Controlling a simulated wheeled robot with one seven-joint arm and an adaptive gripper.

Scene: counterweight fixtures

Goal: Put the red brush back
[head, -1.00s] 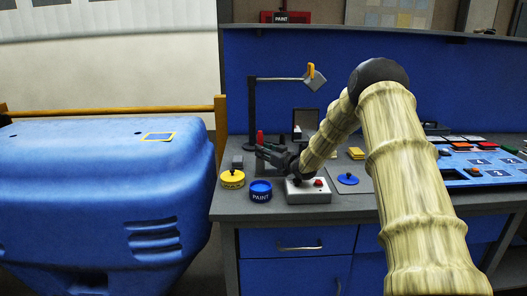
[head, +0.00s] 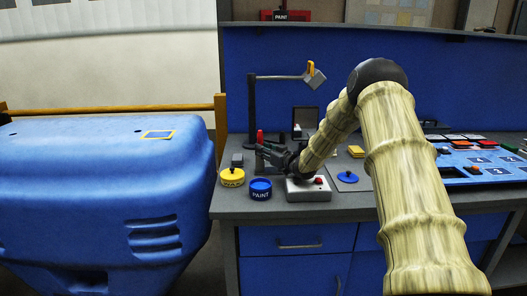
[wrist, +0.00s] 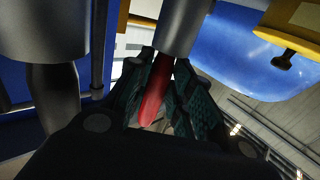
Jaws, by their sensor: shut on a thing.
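The red brush (head: 260,136) shows as a small red upright piece just above the fingers of my gripper (head: 264,153) at the left end of the workbench. In the wrist view, a red handle (wrist: 155,92) lies between the dark ridged finger pads of my gripper (wrist: 158,100), which is shut on it. The rest of the brush is hidden by the fingers and a grey cylinder (wrist: 186,22) in front of it.
A yellow wax tin (head: 232,178) and a blue paint tin (head: 260,191) stand near the bench's front-left edge. A grey box with a red button (head: 308,190) sits below my wrist. A lamp (head: 251,105) rises behind. A blue knobbed lid (head: 347,177) lies to the right.

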